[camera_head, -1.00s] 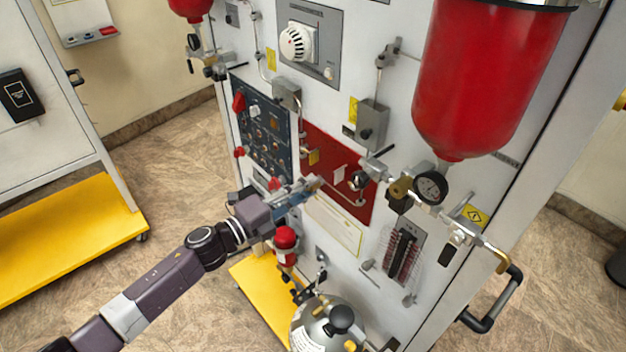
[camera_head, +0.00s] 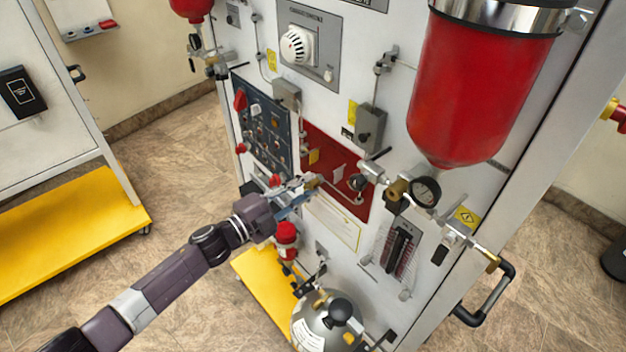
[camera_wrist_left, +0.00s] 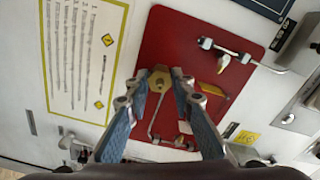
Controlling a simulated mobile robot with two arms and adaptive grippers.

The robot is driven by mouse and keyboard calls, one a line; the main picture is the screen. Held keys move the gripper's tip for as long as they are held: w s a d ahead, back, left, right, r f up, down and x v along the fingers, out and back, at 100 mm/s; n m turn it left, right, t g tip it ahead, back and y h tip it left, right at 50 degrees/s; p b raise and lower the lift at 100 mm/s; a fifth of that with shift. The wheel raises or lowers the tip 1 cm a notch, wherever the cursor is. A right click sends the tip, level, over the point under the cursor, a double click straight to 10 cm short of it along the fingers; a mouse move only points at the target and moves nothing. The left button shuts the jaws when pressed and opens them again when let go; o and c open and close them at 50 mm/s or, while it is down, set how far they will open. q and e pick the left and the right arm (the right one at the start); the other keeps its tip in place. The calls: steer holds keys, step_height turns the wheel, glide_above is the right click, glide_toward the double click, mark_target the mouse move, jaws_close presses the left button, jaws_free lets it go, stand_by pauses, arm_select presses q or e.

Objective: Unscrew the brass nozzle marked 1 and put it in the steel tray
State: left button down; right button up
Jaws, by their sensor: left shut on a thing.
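My left gripper (camera_head: 308,186) reaches to the red panel (camera_head: 345,152) on the white trainer cabinet. In the left wrist view, its two fingertips (camera_wrist_left: 160,78) are shut on the brass nozzle (camera_wrist_left: 160,82), one on each side, in front of the red panel (camera_wrist_left: 180,30). A small brass bit also shows at the fingertips in the head view (camera_head: 314,182). The fingers cover part of the nozzle. I cannot read a number on it, nor tell whether it is still threaded in. No steel tray and no right gripper show.
A metal fitting with a thin tube (camera_wrist_left: 207,43) and a yellow tag (camera_wrist_left: 212,89) are near the fingers. A pressure gauge (camera_head: 426,191) and a big red cylinder (camera_head: 475,95) stand out at right. A steel gas cylinder (camera_head: 325,322) stands below. A yellow-based cart (camera_head: 75,230) is at left.

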arm_select(q)
steer(key=shift+r+n, duration=0.15)
steer(key=shift+n, duration=0.45)
arm_select(e)
steer(key=shift+r, duration=0.45)
arm_select(q)
steer(key=shift+n, duration=0.3)
steer(key=shift+n+p, duration=0.5)
steer(key=shift+p, duration=0.05)
steer(key=shift+n+p, duration=0.3)
steer(key=shift+n, duration=0.8)
arm_select(e)
steer(key=shift+r, duration=0.75)
steer(key=shift+r, duration=0.1)
